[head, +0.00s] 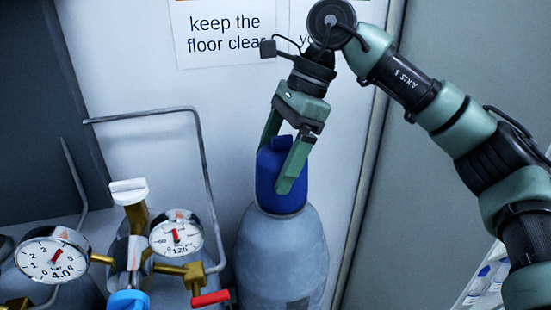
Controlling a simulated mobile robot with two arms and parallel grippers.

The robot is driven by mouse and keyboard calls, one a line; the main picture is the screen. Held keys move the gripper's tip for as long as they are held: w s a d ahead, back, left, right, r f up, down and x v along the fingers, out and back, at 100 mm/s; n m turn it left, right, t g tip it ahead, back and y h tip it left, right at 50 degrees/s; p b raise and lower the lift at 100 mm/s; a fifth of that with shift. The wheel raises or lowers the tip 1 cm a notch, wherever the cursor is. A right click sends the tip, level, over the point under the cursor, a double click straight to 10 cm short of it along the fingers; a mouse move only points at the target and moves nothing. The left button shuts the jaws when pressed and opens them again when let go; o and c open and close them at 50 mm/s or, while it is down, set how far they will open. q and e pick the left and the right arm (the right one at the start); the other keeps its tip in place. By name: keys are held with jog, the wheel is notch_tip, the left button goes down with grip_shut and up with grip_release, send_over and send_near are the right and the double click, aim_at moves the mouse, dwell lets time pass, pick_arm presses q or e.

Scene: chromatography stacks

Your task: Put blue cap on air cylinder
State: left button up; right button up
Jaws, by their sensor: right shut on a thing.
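A blue cap (267,176) sits at the top of a grey air cylinder (280,250) in the middle of the head view. The cylinder stands upright, and its lower part is cut off by the picture's edge. My right gripper (279,172) comes from above, with its green fingers shut on the sides of the blue cap. The cap covers the cylinder's neck from this view. I cannot tell whether the cap is fully seated. My left gripper is not in view.
Left of the cylinder are a gauge (176,234), another gauge (52,260), brass fittings and a red-handled valve (211,298). A bent grey pipe (203,165) rises beside them. A wall with a sign (225,30) is behind. Shelved items (489,275) show at lower right.

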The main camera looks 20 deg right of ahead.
aim_at(273, 137)
dwell(0.3)
jog(key=o, duration=1.4)
jog(key=shift+o, duration=0.2)
jog(key=shift+r, duration=0.1)
jog(key=shift+r+p, duration=2.05)
jog(key=shift+r, duration=0.45)
jog(key=shift+r+p, duration=0.35)
jog(key=shift+r, duration=2.05)
grip_shut()
